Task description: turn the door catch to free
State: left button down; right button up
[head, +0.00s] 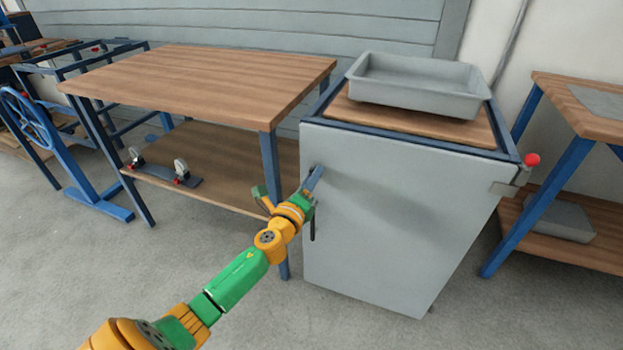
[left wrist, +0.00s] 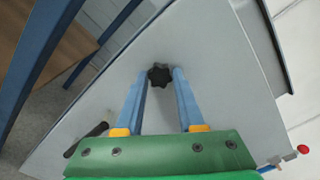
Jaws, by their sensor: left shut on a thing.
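The door catch (left wrist: 159,76) is a black lobed knob on the grey cabinet door (head: 400,200), near the door's upper left edge in the head view. The door also fills much of the left wrist view (left wrist: 215,70). My left gripper (head: 316,174) reaches the door from the left. In the left wrist view its two blue fingers stand on either side of the knob, shut on it. In the head view the fingers hide the knob. I cannot tell from the knob's shape how far it is turned. My right gripper is not in view.
A black door handle (left wrist: 88,138) sits close to my left gripper. A grey tray (head: 415,85) rests on the cabinet top. A wooden bench (head: 205,80) stands close on the left, another table (head: 585,100) on the right. A red ball (head: 531,159) sticks out at the cabinet's right corner.

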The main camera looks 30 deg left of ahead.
pick_arm(q)
jog(key=shift+n+p, duration=1.3)
jog(key=shift+n, duration=6.8)
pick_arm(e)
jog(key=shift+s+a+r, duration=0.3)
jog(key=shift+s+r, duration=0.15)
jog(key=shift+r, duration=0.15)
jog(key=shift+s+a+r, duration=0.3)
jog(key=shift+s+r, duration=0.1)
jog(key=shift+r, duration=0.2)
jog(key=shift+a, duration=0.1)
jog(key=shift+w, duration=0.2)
pick_arm(q)
jog(key=c, duration=0.5)
grip_release()
jog(key=shift+s, duration=0.1)
